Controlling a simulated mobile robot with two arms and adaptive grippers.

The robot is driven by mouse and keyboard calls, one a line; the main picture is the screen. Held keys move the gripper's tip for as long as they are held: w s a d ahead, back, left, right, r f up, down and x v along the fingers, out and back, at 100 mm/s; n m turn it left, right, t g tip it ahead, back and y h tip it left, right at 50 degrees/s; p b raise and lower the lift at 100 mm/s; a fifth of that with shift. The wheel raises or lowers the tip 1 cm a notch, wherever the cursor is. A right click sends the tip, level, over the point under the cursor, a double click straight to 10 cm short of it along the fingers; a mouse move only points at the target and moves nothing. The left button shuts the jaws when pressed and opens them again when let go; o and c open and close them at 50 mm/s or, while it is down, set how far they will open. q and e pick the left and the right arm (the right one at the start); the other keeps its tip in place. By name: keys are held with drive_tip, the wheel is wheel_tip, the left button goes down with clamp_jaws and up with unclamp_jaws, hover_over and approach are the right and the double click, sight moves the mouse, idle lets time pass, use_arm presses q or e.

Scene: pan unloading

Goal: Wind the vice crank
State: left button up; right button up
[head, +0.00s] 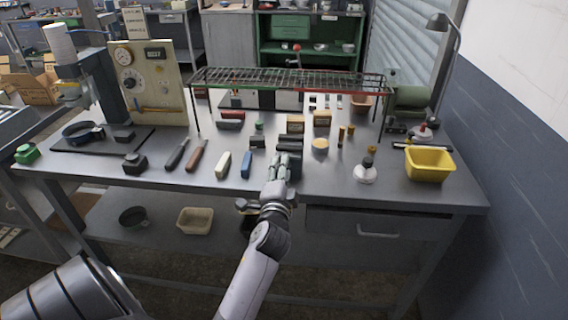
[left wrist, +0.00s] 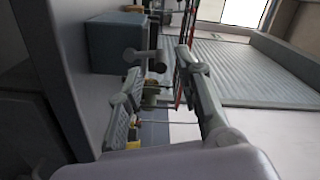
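My left gripper (head: 279,161) reaches over the front edge of the workbench, beside a dark grey-green block (head: 295,166) that looks like the vice. In the left wrist view my left gripper (left wrist: 161,68) has its two fingers apart. A blue-grey block (left wrist: 112,42), likely the vice body, lies past the fingertips. A grey bar with a rounded end (left wrist: 137,57), which may be the crank, sticks out from it close to one fingertip. I cannot tell whether they touch. In the head view the crank is hidden by my gripper. My right gripper is not in view.
A wire rack (head: 290,79) stands over the back of the workbench (head: 330,190).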

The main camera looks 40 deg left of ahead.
use_arm(q)
drive_tip(key=v, duration=0.4)
idle(0.4)
